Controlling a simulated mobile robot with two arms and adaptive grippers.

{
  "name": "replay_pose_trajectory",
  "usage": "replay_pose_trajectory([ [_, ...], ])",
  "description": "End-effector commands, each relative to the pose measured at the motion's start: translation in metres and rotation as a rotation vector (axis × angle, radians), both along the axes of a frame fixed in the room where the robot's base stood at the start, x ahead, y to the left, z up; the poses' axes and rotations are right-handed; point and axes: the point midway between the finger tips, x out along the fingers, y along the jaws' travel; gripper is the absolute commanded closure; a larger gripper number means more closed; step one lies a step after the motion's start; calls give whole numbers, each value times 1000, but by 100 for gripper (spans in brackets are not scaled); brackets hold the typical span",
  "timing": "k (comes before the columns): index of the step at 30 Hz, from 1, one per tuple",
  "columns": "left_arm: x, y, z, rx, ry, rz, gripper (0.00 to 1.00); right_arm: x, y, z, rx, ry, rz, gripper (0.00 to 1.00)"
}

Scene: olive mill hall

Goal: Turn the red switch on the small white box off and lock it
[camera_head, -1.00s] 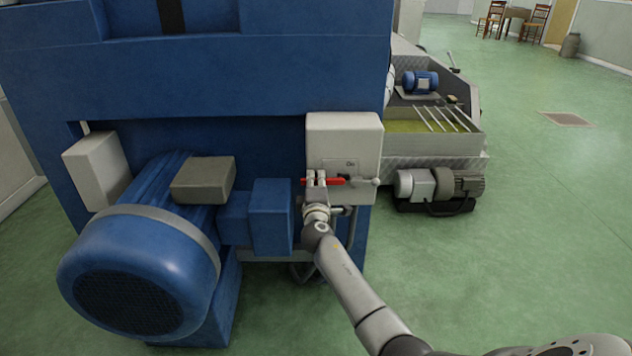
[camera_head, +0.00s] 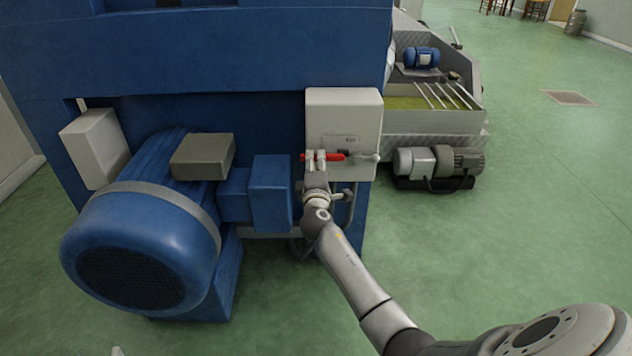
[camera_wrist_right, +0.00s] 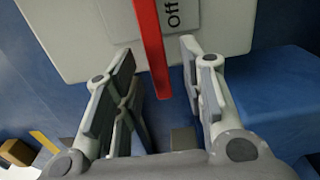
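The small white box (camera_head: 343,108) is fixed to the blue machine's right end in the head view. Its red switch (camera_head: 335,157) is a lever lying level across the lower front, with a grey ball-ended part (camera_head: 368,158) to its right. My right gripper (camera_head: 316,157) is at the lever's left part. In the right wrist view the red switch (camera_wrist_right: 151,45) runs between the spread fingers of my right gripper (camera_wrist_right: 158,60), with gaps on both sides. The word "Off" (camera_wrist_right: 173,14) shows beside the lever. My left gripper is not clearly seen; a small pale tip shows at the bottom edge.
A large blue motor (camera_head: 140,245) and a blue block (camera_head: 270,190) stand left of my right gripper. A grey pipe (camera_head: 348,205) hangs under the box. A grey pump (camera_head: 437,165) stands to the right. The green floor (camera_head: 530,220) at right is clear.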

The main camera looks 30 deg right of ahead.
Motion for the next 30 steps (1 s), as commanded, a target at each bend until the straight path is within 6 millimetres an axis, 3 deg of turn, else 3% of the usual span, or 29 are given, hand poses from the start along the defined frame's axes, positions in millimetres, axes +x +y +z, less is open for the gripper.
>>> replay_pose_trajectory([
  [9,0,0,0,0,0,0,60,-46,29,-2,1,3,2,62],
  [15,0,0,0,0,0,1,60,-66,41,-1,-1,3,0,62],
  [30,0,0,0,0,0,1,60,-72,44,-1,-1,3,0,62],
])
